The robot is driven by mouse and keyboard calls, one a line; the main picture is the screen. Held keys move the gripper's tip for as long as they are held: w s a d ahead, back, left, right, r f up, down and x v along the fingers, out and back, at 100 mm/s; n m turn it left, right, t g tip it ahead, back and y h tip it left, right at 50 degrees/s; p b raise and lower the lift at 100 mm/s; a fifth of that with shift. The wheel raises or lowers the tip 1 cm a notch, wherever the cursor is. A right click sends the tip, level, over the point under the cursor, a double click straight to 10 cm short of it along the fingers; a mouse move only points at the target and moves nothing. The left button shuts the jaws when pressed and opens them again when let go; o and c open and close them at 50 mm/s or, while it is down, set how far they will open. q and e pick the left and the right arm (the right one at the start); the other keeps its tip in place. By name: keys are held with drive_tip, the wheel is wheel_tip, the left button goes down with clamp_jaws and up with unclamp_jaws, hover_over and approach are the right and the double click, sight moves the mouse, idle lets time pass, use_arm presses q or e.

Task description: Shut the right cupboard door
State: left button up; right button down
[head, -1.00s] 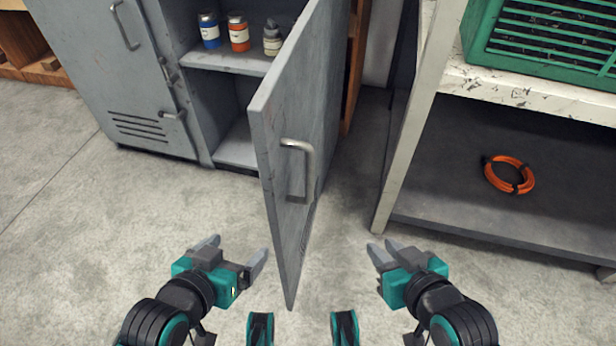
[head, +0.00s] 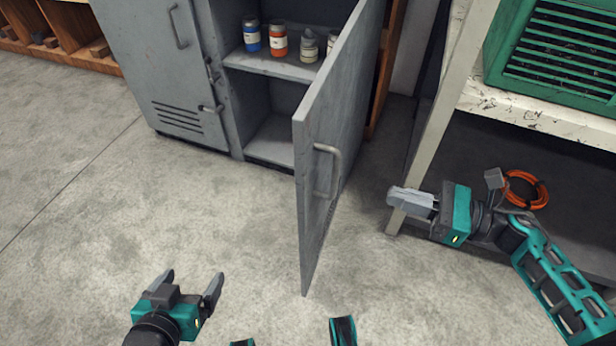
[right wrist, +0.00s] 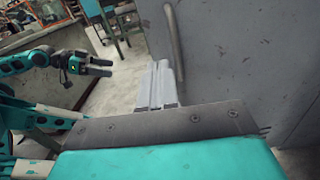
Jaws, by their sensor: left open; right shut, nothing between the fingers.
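The right cupboard door (head: 330,150) is grey and stands wide open, swung out toward me from the grey cupboard (head: 150,60). Its bar handle (head: 328,172) is on the face turned to the right. My right gripper (head: 392,196) is shut and empty, to the right of the door and apart from it in the head view. In the right wrist view, the shut fingers (right wrist: 158,85) point along the door face (right wrist: 230,60), near the handle (right wrist: 174,45). My left gripper (head: 190,282) is open and empty over the floor, left of the door's lower corner.
Several small jars (head: 279,40) stand on the cupboard's shelf (head: 270,64). The left door is shut. A worn white bench (head: 530,104) with a green slatted box (head: 560,60) stands at the right, with an orange coil (head: 526,189) below. The floor left of the open door is clear.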

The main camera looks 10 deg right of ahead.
approach(308, 177)
drive_tip(key=shift+n, duration=0.4)
drive_tip(key=x, duration=0.7)
drive_tip(key=shift+w+d+f, duration=0.1)
drive_tip(key=shift+w+d, duration=0.05)
